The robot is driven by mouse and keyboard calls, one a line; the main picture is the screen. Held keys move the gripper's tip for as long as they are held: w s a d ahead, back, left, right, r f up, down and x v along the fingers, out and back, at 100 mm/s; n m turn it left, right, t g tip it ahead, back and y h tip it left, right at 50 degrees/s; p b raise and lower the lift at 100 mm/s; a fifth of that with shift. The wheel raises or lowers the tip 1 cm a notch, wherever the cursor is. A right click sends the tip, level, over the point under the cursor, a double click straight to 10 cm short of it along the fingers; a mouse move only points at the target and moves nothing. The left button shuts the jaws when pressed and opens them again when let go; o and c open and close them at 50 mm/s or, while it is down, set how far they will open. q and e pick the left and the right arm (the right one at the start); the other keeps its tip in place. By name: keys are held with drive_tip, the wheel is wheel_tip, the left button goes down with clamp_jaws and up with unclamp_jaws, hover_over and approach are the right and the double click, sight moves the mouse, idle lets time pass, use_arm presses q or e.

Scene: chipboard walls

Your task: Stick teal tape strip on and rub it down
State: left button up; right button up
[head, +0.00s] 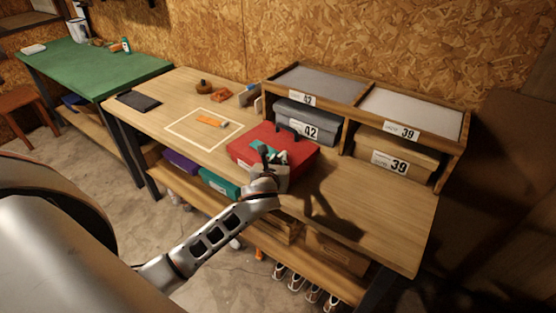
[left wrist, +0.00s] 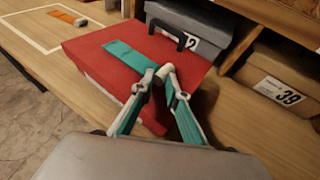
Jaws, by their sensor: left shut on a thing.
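A red box (head: 300,149) stands on the wooden workbench, in front of the shelf unit. It also fills the middle of the left wrist view (left wrist: 95,60). The teal tape strip (left wrist: 130,55) extends across the red top, its far end on or just above the surface; I cannot tell if it touches all along. My left gripper (left wrist: 161,74) is shut on the near end of the strip, over the top of the box. In the head view the left gripper (head: 265,156) partly hides the strip. My right gripper is not in view.
Grey bin 42 (head: 296,121) and tan bin 39 (head: 395,160) sit in the shelf unit behind the box. An orange-handled item (head: 211,121) lies inside a pale outlined area. A dark tablet-like slab (head: 138,101) lies at the bench's left end. The bench's right front is clear.

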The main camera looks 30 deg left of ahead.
use_arm(q)
drive_tip(key=shift+f, duration=0.35)
drive_tip(key=o, duration=0.9)
drive_tip(key=v, duration=1.2)
drive_tip(key=s+d+f+n+h, duration=0.2)
drive_tip(key=s+d+f+n, duration=0.1)
drive_tip(key=s+f+n, duration=0.3)
drive_tip(key=s+d+f+n+g+h, duration=0.1)
drive_tip(key=s+d+f+n+h, duration=0.1)
drive_tip(key=s+f+n, duration=0.5)
drive_tip(key=s+d+f+n+g+h, duration=0.1)
drive_tip(key=s+d+f+n, duration=0.3)
drive_tip(key=f+n, duration=0.8)
drive_tip(key=shift+s+n+h, duration=0.8)
drive_tip(key=shift+s+n, duration=0.35)
drive_tip(key=shift+n, duration=0.25)
